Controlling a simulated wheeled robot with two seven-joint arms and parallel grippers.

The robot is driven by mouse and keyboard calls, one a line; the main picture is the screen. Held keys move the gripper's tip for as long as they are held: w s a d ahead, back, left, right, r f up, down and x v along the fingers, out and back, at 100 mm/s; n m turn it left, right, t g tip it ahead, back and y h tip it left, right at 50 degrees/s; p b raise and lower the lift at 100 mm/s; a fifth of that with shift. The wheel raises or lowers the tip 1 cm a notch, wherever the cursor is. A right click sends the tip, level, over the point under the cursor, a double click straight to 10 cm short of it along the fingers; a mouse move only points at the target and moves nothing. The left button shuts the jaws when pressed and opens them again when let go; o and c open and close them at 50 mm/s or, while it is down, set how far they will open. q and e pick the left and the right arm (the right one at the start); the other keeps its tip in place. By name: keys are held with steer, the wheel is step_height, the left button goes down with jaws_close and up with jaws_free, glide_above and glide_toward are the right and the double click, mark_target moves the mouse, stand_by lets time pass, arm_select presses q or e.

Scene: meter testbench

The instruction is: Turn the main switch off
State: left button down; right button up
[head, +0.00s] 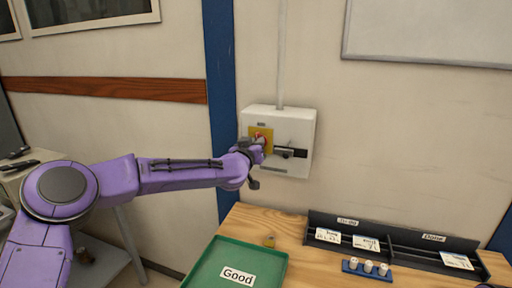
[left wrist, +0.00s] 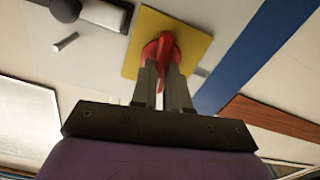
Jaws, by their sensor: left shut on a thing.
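The main switch is a red rotary handle (left wrist: 163,47) on a yellow plate (left wrist: 192,38), on the front of a white wall box (head: 302,123). In the head view a little of the red handle (head: 259,136) shows beside my gripper. My left gripper (left wrist: 163,80) is shut on the red handle, one finger on each side of its grip. The same gripper (head: 262,146) covers part of the yellow plate in the head view. The exact angle of the handle is hard to tell. My right gripper is not in view.
A black lever (head: 290,152) sits on the box, right of my gripper. A conduit (head: 282,55) rises from the box. Below are a wooden bench (head: 285,228), a green tray (head: 200,275) labelled Good, a dark divided rack (head: 400,250) and a blue holder (head: 362,271) with white pieces.

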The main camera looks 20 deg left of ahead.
arm_select(q)
steer(key=shift+a+f+n+b, duration=0.15)
steer(key=shift+n+b, duration=1.2)
steer(key=shift+n, duration=1.2)
steer(key=shift+a+f+n+b, duration=0.15)
steer(key=shift+n+b, duration=1.25)
steer(key=shift+n, duration=1.2)
steer(key=shift+f+n+b, duration=0.15)
steer(key=shift+n+b, duration=1.2)
steer(key=shift+n, duration=1.2)
steer(key=c, duration=1.1)
jaws_free()
steer(key=s+b, duration=0.3)
steer(key=s, duration=0.7)
steer(key=shift+s+a+b, duration=0.15)
steer(key=shift+s+b, duration=0.1)
steer(key=shift+b, duration=0.05)
